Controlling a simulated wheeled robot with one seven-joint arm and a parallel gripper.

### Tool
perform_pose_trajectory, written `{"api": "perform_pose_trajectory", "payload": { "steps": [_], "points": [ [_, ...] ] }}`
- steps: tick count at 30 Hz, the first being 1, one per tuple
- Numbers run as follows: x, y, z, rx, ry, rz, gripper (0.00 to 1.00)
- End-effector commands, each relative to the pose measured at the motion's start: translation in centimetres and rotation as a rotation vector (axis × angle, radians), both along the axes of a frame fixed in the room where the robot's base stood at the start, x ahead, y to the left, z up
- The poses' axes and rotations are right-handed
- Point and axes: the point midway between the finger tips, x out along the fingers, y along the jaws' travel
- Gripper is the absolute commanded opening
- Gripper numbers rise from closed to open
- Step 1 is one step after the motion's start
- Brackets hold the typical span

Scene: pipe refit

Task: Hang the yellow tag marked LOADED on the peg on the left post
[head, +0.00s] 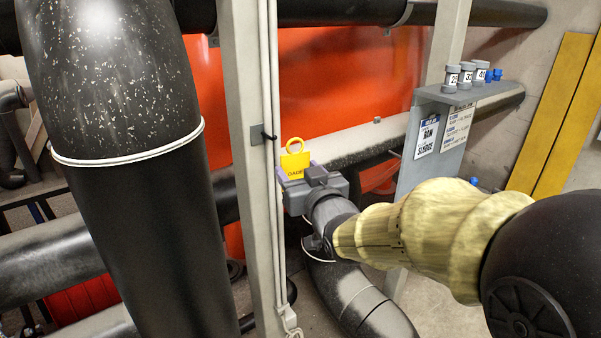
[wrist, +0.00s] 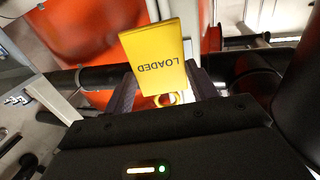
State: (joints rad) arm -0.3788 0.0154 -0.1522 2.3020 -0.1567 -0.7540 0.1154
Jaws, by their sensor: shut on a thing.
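In the wrist view the tag (wrist: 158,52) reads LOADED upside down, between the two fingers of my gripper (wrist: 163,88). The left post (head: 250,200) is pale and upright, just left of the tag. A short dark peg (head: 269,136) sticks out from a grey plate on it. The ring is right of the peg and slightly lower, apparently apart from it.
Pale thin conduits run down the left post. A thick black pipe (head: 120,120) stands left of it, and a large orange tank (head: 330,80) is behind. A grey shelf (head: 462,94) with several small numbered cylinders is at right. Dark pipes lie below my gripper.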

Motion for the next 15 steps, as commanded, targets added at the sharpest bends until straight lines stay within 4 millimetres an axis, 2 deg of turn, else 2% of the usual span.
{"api": "perform_pose_trajectory", "payload": {
  "steps": [15],
  "points": [
    [2.0, 1.3, -0.2, 0.0, 0.001, 0.0, 0.36]
  ]
}}
